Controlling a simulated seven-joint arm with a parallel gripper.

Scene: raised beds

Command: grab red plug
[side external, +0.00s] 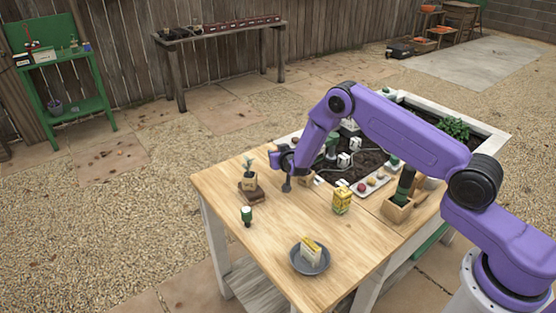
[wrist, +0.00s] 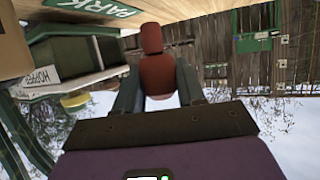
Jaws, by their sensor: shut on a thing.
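In the wrist view a red plug (wrist: 153,72), a wide body with a narrower knob, sits between the two dark fingers of my gripper (wrist: 157,88). My gripper is shut on it, and the fingers hide part of its sides. In the side view my gripper (side external: 287,174) is low over the far-left part of the wooden table, and the plug in it is too small to make out there.
A plant pot on a brown block (side external: 250,189), a green-topped bottle (side external: 247,216), a yellow carton (side external: 342,199) and a plate with cake (side external: 298,263) stand on the table. A tray of coloured round things (side external: 358,193) lies by the soil bed.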

